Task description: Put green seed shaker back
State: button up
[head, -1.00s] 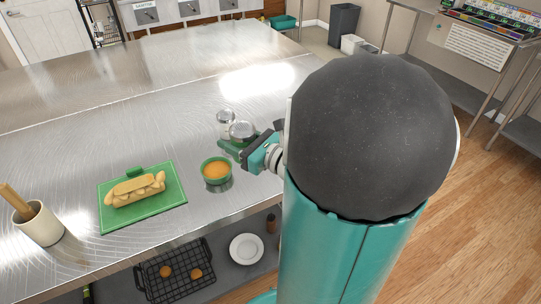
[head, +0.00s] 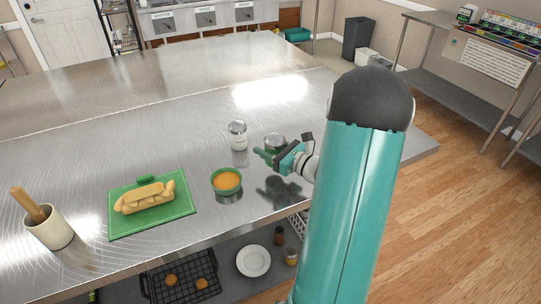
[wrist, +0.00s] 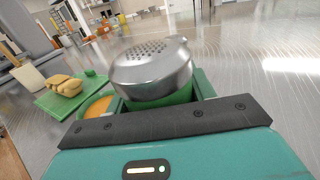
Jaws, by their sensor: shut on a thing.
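The green seed shaker (wrist: 155,70) has a domed silver lid with holes and a green body. It stands roughly upright between the fingers of my gripper (head: 271,156), which is shut on it. In the head view the shaker's silver lid (head: 275,140) shows above the fingers. Dark reflections lie on the steel below, so the shaker looks raised off the counter. A second shaker (head: 237,136), clear with pale contents and a silver lid, stands on the counter to its left and slightly farther back. The lower part of the held shaker is hidden by the gripper.
A green bowl of orange sauce (head: 226,181) stands left of my gripper. A lower shelf holds a plate (head: 253,261). The steel counter (head: 150,110) behind is clear.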

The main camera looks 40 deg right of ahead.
jog(key=shift+w+d+f, duration=0.1)
jog(key=shift+d+f, duration=0.25)
jog(key=shift+f, duration=1.65)
jog(key=shift+d+f, duration=0.1)
jog(key=shift+f, duration=0.05)
jog(key=o, duration=1)
jog(key=shift+s, duration=0.25)
jog(key=s, duration=0.3)
jog(key=s+d, duration=0.1)
jog(key=s, duration=0.3)
jog(key=s+d, duration=0.1)
jog(key=s, duration=0.3)
jog(key=shift+s, duration=0.1)
